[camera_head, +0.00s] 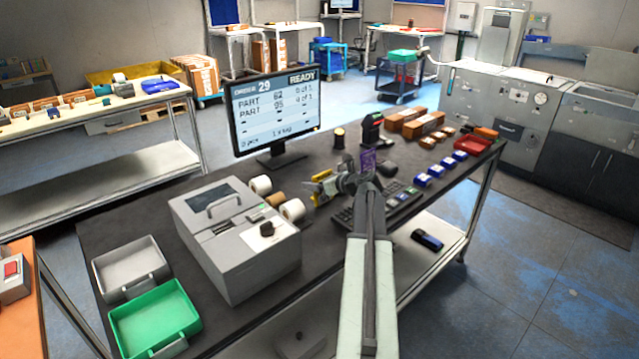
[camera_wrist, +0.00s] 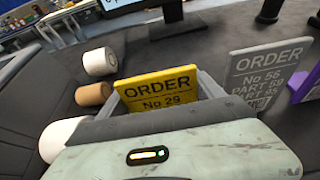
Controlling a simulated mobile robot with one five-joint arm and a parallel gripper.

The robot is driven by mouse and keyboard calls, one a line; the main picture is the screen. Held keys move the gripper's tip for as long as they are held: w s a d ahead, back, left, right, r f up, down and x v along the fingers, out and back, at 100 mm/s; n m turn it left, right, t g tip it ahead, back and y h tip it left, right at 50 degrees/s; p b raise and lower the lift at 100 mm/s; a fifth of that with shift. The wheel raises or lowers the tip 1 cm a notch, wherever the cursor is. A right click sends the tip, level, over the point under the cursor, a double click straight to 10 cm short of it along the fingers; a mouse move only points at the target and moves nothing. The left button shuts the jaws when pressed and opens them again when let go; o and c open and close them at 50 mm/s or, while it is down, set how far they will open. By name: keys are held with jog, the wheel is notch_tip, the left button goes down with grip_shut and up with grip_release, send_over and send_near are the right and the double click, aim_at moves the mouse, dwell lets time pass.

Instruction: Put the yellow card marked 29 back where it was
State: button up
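The yellow card (camera_wrist: 160,88), marked ORDER No 29, stands between the two fingers of my gripper (camera_wrist: 165,97) in the wrist view. The fingers meet its left and right edges, and its lower part is hidden behind the gripper body. In the head view the yellow card (camera_head: 322,186) shows small at my gripper (camera_head: 328,187), above the dark table, left of the keyboard. A grey card (camera_wrist: 265,70), marked ORDER No 56, stands to the right in the wrist view, beside a purple piece (camera_wrist: 305,84). A purple piece (camera_head: 368,160) also shows behind my arm in the head view.
The monitor (camera_head: 275,112) reads order 29, READY. Rolls (camera_head: 262,186) and a grey printer-like machine (camera_head: 236,240) stand left of my gripper. Grey (camera_head: 130,268) and green (camera_head: 155,318) trays lie front left.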

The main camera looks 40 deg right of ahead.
jog(key=o, duration=0.4)
jog(key=shift+r, duration=0.15)
jog(key=p+v, duration=0.5)
jog(key=v, duration=0.7)
